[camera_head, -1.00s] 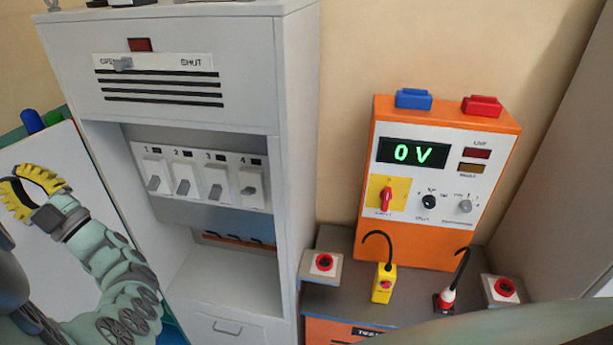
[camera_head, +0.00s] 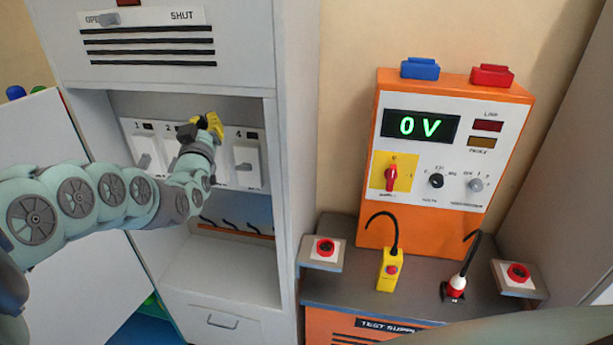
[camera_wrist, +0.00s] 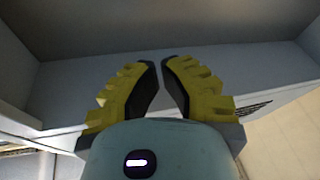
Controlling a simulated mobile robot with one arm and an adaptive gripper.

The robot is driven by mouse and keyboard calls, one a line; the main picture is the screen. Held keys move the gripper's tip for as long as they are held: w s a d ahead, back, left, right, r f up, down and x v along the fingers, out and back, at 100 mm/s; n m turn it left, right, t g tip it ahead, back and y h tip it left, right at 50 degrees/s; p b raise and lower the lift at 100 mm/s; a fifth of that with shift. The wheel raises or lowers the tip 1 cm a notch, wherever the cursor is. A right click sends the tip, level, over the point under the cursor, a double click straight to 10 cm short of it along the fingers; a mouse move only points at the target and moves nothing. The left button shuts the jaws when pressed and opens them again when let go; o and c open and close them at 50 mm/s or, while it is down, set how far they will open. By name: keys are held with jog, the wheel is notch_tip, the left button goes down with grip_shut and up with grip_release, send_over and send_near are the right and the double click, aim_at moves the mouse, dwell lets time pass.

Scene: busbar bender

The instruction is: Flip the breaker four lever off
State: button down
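The breaker panel (camera_head: 230,185) sits in the open bay of the grey cabinet, with numbered white levers in a row. The breaker four lever (camera_head: 243,167) is at the right end, a grey handle on a white plate. I cannot tell its on or off position. My gripper (camera_head: 212,122), with yellow fingers, is in front of the panel, left of and above lever four, apart from it in the picture. My arm hides most of levers two and three. In the wrist view my gripper (camera_wrist: 161,64) has its fingertips close together with a narrow gap and nothing between them.
The cabinet's right side wall (camera_head: 292,150) bounds the bay. The bay below the panel is mostly clear.

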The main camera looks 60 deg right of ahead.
jog(key=s+f+m+g+y, duration=0.1)
jog(key=s+f+m+g, duration=0.4)
jog(key=f, duration=0.3)
jog(key=shift+s+a+m+g, duration=0.3)
jog(key=shift+s+m+g, duration=0.1)
jog(key=shift+s+g, duration=0.1)
jog(key=shift+d, duration=0.1)
